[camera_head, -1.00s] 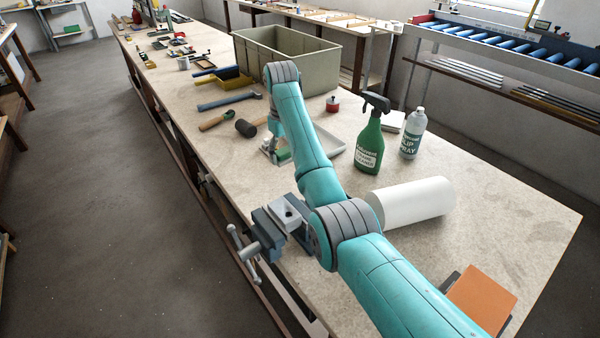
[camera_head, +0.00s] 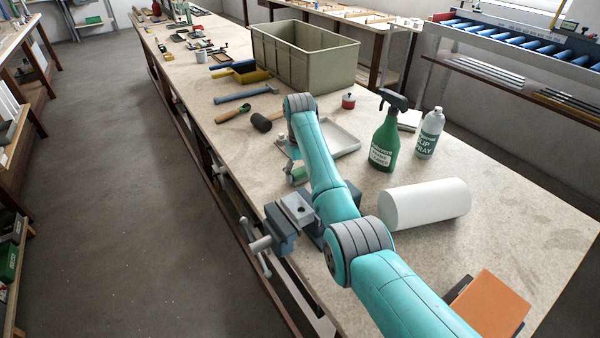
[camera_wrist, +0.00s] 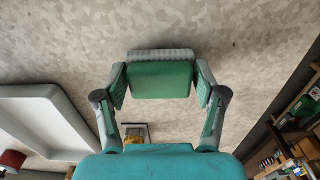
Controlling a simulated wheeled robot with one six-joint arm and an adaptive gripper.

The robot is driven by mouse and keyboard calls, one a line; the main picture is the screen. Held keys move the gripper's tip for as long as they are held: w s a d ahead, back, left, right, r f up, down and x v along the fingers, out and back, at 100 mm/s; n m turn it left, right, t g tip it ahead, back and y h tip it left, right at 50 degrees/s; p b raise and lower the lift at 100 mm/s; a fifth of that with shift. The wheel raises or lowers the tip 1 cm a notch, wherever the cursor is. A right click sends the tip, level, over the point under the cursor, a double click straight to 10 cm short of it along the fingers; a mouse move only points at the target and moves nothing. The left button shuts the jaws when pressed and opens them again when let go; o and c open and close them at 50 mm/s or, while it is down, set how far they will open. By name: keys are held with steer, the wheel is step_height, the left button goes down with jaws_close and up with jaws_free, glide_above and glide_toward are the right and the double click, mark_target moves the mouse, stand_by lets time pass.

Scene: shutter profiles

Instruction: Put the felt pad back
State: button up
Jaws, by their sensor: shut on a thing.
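The felt pad (camera_wrist: 160,80), a green block with a grey ribbed strip along its far edge, is held between the two fingers of my gripper (camera_wrist: 161,88) in the wrist view. The fingers press on its left and right sides. The bench top shows behind it; I cannot tell how high the pad is above it. In the head view, my gripper (camera_head: 294,170) is mostly hidden by my arm, and a bit of green shows at its end. It is near the bench's left edge, between the vise and the pale tray (camera_head: 346,150).
A vise (camera_head: 292,216) is clamped on the bench edge close to my arm. A green spray bottle (camera_head: 384,142), a white-green bottle (camera_head: 429,137) and a white roll (camera_head: 425,204) stand or lie to the right. A mallet (camera_head: 261,122) and a large bin (camera_head: 305,62) are farther back.

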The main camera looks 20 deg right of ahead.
mark_target(300, 171)
steer(key=shift+f, duration=0.1)
steer(key=o, duration=1.1)
step_height(300, 171, up, 12)
